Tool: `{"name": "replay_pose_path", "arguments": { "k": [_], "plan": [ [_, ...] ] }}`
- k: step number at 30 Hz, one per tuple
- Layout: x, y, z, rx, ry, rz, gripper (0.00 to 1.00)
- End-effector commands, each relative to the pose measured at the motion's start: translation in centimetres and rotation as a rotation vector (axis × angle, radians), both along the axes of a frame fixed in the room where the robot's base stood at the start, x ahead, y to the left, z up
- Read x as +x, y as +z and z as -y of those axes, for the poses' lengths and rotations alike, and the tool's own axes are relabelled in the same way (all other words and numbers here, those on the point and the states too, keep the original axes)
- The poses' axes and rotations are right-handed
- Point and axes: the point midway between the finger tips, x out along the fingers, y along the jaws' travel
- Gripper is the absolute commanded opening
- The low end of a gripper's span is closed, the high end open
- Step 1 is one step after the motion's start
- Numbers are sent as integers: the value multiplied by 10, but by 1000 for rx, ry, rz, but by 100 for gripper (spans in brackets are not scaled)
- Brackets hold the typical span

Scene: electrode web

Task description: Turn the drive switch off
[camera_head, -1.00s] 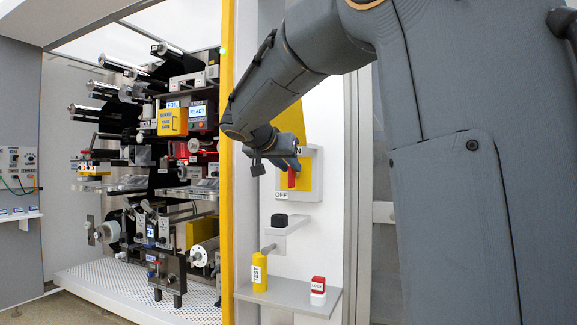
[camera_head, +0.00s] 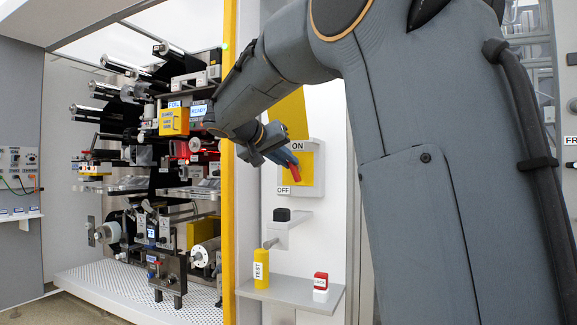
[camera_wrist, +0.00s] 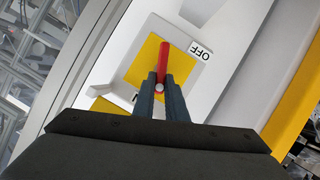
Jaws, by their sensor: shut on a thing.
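The drive switch has a red handle (camera_head: 296,184) on a yellow square plate (camera_head: 309,163) in a pale housing on the white panel. An ON label (camera_head: 297,146) sits above it and an OFF label (camera_head: 283,190) at its lower left. My gripper (camera_head: 285,162) is at the handle. In the wrist view, my gripper (camera_wrist: 160,87) has its two fingers shut on the red handle (camera_wrist: 165,52), which sticks out beyond them. The OFF label (camera_wrist: 201,50) shows upside down to the handle's right. The ON label is mostly hidden behind the fingers.
Below the switch, a black knob (camera_head: 282,214) stands on a bracket. A grey shelf (camera_head: 290,290) holds a yellow TEST cylinder (camera_head: 261,270) and a red-and-white LOCK block (camera_head: 321,287). A yellow post (camera_head: 229,230) and the machine rollers stand to the left.

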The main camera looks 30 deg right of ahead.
Motion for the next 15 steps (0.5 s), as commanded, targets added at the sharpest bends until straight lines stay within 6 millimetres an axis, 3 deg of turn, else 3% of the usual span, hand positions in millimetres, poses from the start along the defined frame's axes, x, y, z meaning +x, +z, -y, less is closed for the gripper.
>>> {"name": "replay_pose_path", "arguments": {
  "k": [15],
  "plan": [
    [10, -10, -8, -303, 1, -390, 0]
  ]
}}
